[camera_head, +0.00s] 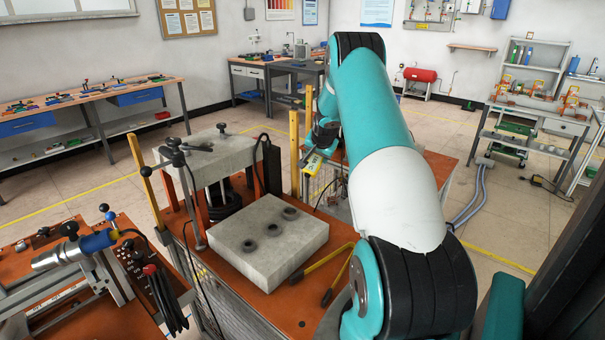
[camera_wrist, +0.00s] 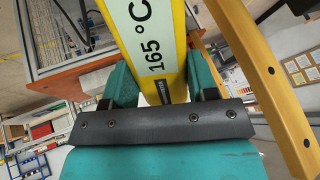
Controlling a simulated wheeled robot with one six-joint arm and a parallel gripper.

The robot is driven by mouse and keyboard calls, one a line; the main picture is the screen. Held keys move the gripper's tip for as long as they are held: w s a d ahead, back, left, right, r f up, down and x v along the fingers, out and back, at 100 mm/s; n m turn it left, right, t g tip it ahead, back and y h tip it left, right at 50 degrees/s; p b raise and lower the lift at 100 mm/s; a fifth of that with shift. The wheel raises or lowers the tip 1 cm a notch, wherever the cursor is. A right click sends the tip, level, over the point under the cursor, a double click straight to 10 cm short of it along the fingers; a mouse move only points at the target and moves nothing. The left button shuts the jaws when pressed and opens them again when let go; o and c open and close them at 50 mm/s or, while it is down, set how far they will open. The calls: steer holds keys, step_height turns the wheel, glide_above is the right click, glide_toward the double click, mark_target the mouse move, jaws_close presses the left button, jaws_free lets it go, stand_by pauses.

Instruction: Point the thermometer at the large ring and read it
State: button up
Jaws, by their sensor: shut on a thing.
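My gripper (camera_head: 318,146) is shut on a yellow thermometer (camera_head: 312,164) and holds it in the air, right of the grey heater. In the wrist view the thermometer (camera_wrist: 177,20) sits between the two teal fingers of my gripper (camera_wrist: 161,82), and its pale display reads 165 °C. The grey heater (camera_head: 222,158) stands on an orange-topped bench. Dark round material (camera_head: 228,194) shows partly below its top; I cannot tell whether this is the large ring. Several small dark rings (camera_head: 271,229) lie on a grey block in front.
Yellow posts (camera_head: 294,150) stand at the bench corners, one close to my gripper; a yellow bar (camera_wrist: 262,65) crosses the right of the wrist view. Yellow-handled tongs (camera_head: 325,262) lie beside the grey block (camera_head: 285,265). A machine with a blue-ended cylinder (camera_head: 75,250) stands at left.

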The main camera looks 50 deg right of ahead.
steer(key=d, duration=0.2)
steer(key=s+d, duration=0.1)
steer(key=shift+d+r, duration=0.3)
steer(key=shift+r, duration=0.1)
steer(key=shift+s+a+f+b, duration=0.15)
steer(key=shift+a+f, duration=0.3)
steer(key=shift+a, duration=0.35)
steer(key=shift+w+a+f+b, duration=0.15)
steer(key=shift+a+f, duration=0.3)
steer(key=shift+a, duration=0.35)
steer(key=shift+s+a+f+b, duration=0.15)
steer(key=shift+a+f, duration=0.3)
steer(key=shift+a, duration=0.35)
